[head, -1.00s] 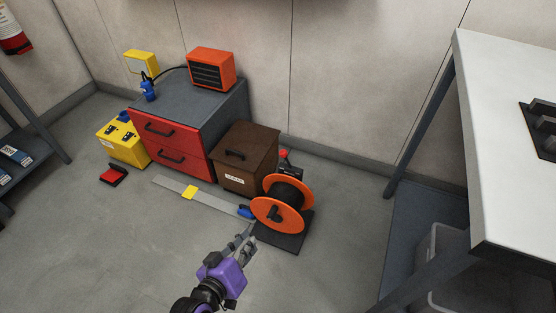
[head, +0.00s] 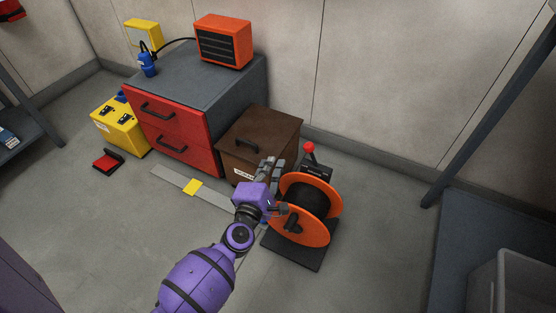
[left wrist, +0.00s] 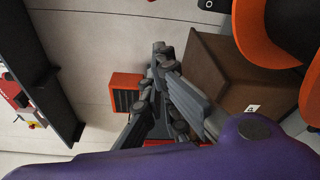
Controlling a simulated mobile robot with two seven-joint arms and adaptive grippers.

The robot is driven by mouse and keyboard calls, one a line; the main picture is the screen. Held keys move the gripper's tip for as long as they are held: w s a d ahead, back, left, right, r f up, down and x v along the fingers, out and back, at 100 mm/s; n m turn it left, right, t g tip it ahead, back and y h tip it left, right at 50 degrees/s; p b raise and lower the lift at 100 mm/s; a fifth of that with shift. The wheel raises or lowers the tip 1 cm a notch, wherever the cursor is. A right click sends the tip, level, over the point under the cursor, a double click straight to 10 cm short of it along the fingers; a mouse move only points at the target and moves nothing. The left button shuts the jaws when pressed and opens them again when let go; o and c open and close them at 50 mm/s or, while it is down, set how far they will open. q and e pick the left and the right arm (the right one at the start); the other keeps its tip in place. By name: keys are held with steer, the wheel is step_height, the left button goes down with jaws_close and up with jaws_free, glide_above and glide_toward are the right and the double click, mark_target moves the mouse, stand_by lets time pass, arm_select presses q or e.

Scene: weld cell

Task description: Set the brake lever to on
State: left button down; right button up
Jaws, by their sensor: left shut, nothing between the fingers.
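The brake lever (head: 310,151) has a red ball knob and stands on a dark box behind the orange cable reel (head: 303,237). Its knob stands clear above the reel's rim, and I cannot read any on or off marking. My left gripper (head: 272,166) is shut and empty, just left of the reel and in front of the brown box, apart from the lever. In the left wrist view its fingers (left wrist: 160,55) are together, with the orange reel at the upper right. The right gripper is out of view.
The brown box (head: 285,129) stands directly behind my left gripper. A grey cabinet with red drawers (head: 168,140) and an orange heater (head: 224,43) on top are to the left. A blue-grey shelf frame (head: 480,225) is at the right. Floor is clear between reel and frame.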

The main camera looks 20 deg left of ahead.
mark_target(313, 156)
arm_select(q)
steer(key=w+d, duration=0.2)
steer(key=w, duration=0.5)
steer(key=shift+w+d+r+b, duration=0.2)
steer(key=shift+d+r+b, duration=0.1)
steer(key=shift+r+b, duration=0.05)
